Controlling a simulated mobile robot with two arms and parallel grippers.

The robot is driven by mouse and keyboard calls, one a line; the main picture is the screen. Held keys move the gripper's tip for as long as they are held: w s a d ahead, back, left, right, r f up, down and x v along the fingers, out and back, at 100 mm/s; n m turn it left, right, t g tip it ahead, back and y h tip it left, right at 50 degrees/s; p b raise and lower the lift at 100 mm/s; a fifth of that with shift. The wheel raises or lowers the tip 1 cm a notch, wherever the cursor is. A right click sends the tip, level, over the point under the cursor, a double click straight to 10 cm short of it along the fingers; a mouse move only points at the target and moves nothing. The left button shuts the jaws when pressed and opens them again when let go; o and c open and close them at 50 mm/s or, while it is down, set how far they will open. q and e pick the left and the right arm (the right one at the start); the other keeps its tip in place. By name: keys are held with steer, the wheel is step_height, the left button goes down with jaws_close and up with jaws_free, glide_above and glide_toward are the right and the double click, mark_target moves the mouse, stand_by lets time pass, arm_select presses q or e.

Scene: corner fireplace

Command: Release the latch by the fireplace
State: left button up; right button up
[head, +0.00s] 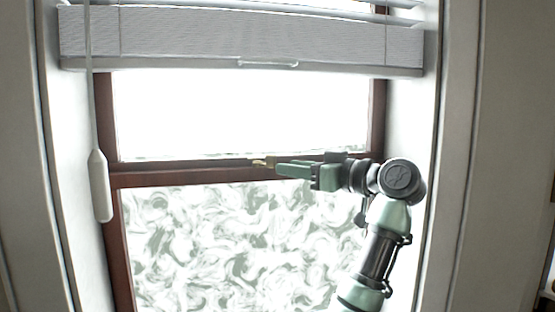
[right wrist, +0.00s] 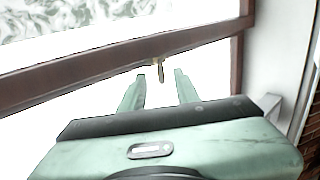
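A small brass latch (head: 262,162) sits on the dark brown middle rail of the window, near the rail's centre. It also shows in the right wrist view (right wrist: 160,70), between and just beyond the fingertips. My right gripper (head: 278,166) reaches in from the right in the head view, its fingers pointing left at the latch. In the right wrist view my right gripper (right wrist: 159,75) is open, with a gap between its two green fingers. Whether a finger touches the latch I cannot tell. My left gripper is in neither view.
The brown window rail (head: 190,177) runs across between the upper clear pane and the lower patterned pane (head: 230,240). A grey blind (head: 240,35) hangs above. A white pull cord handle (head: 100,185) hangs at the left. White window reveals stand on both sides.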

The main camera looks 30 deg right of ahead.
mark_target(275, 158)
steer(key=shift+s+r+p, duration=0.1)
steer(key=shift+r+p, duration=0.2)
steer(key=shift+r, duration=0.55)
steer(key=p+x, duration=0.3)
steer(key=x, duration=0.3)
steer(key=shift+a+r, duration=0.1)
steer(key=shift+w+a, duration=0.1)
steer(key=shift+w, duration=0.5)
steer(key=shift+f, duration=0.2)
jaws_close()
